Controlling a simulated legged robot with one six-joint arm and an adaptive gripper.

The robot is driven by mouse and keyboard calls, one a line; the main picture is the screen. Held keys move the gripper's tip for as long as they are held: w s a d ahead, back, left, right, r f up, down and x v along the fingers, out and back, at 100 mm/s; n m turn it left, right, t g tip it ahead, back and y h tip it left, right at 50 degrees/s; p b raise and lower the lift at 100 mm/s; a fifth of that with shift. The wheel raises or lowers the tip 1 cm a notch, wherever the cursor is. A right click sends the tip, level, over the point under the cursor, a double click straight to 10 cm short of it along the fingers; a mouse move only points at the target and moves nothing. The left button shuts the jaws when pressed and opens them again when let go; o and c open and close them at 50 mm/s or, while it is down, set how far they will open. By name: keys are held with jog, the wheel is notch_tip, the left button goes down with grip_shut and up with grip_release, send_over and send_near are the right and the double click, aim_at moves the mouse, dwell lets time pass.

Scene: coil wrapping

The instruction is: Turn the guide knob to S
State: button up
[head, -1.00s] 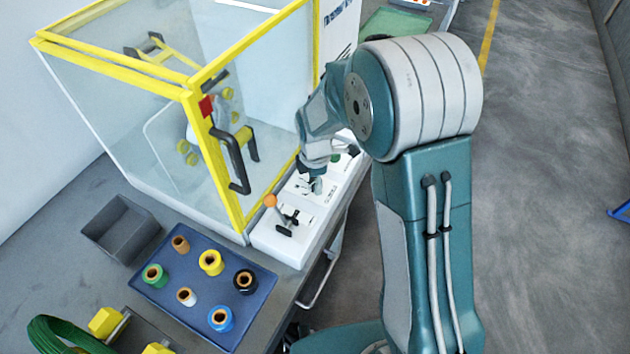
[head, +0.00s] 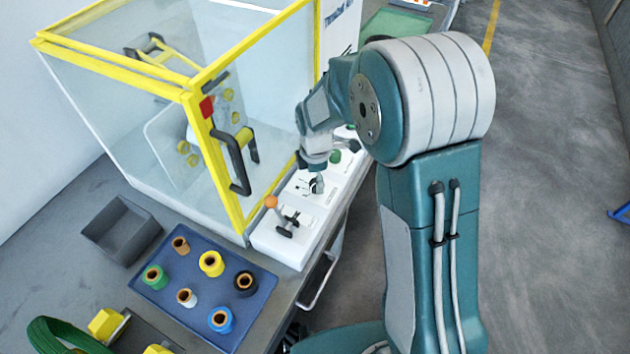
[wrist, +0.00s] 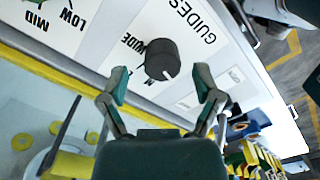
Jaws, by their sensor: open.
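The black round guide knob (wrist: 162,60) stands on the white panel near the word GUIDES in the wrist view. A small pale mark shows on its lower rim. The lettering beside it is partly hidden by the knob and a finger; I cannot make out an S. My gripper (wrist: 163,85) is open, its two teal-and-grey fingers spread with the knob between and just beyond the tips, apparently untouched. In the head view my gripper (head: 317,163) is over the white control panel (head: 320,215), its fingers hard to make out.
An orange-tipped lever (head: 271,202) and a black handle (head: 286,227) stand on the panel's near part. A green button (head: 335,156) is farther back. The yellow-framed cabinet (head: 222,180) borders the panel on the left. A blue tray (head: 190,312) of spools lies in front.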

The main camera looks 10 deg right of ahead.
aim_at(315, 182)
notch_tip(315, 182, up, 10)
dwell(0.3)
jog(key=shift+a, duration=0.1)
jog(key=s+d+r+m+t, duration=0.3)
jog(key=s+d+r+m, duration=0.3)
jog(key=s+r+m, duration=0.35)
jog(key=s+d+r+m+t, duration=0.1)
jog(key=s+d+m, duration=0.1)
jog(key=s+m, duration=0.3)
jog(key=s+d+r+m+t, duration=0.1)
jog(key=s+m, duration=0.4)
jog(key=s, duration=0.2)
jog(key=shift+s+d+r+m+t, duration=0.3)
jog(key=shift+s+d+r+m, duration=0.05)
jog(key=shift+s+r, duration=0.05)
dwell(0.9)
